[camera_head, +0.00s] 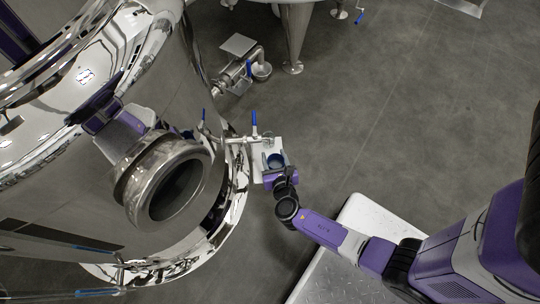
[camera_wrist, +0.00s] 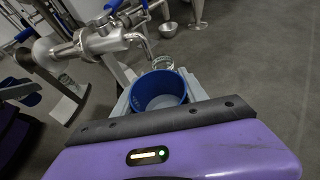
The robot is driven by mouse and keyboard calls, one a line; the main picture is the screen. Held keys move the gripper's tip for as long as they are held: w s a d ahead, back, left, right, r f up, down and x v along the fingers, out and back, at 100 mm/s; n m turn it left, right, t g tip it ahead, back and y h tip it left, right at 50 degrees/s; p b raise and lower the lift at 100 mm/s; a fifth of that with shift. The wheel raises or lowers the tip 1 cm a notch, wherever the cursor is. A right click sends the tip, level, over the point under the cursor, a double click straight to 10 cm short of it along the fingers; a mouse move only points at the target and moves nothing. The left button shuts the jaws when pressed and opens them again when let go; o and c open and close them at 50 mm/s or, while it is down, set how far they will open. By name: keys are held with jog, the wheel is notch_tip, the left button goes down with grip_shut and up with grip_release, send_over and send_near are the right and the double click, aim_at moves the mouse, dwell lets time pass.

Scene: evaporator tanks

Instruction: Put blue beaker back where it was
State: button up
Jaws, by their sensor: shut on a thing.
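The blue beaker (camera_wrist: 160,91) is in the wrist view, just beyond my gripper (camera_wrist: 162,104), with its open top facing the camera. In the head view the beaker (camera_head: 276,160) is small, held by my gripper (camera_head: 275,170) beside the shiny tank. It is just below a sampling tap with a blue handle (camera_head: 254,122). In the wrist view the tap's thin curved spout (camera_wrist: 147,48) ends close to the beaker's far rim.
The large polished tank (camera_head: 165,60) with a round port (camera_head: 178,190) fills the left. A clear glass vessel (camera_wrist: 163,63) shows behind the beaker's rim. A white-topped platform (camera_head: 350,260) is at the lower right. The grey floor (camera_head: 400,100) is open to the right.

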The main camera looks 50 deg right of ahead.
aim_at(270, 164)
jog(key=shift+w+f+b, duration=0.3)
jog(key=shift+f+b, duration=0.15)
jog(key=shift+f, duration=0.15)
jog(key=shift+w+f+b, duration=0.3)
jog(key=shift+f+b, duration=0.15)
jog(key=shift+f, duration=0.1)
notch_tip(270, 164, down, 4)
jog(key=b, duration=0.3)
jog(key=shift+f, duration=0.15)
jog(key=shift+w+f+b, duration=0.2)
jog(key=shift+w+b, duration=0.05)
jog(key=shift+b, duration=0.15)
jog(key=shift+f, duration=0.2)
jog(key=o, duration=1.5)
jog(key=shift+r, duration=0.2)
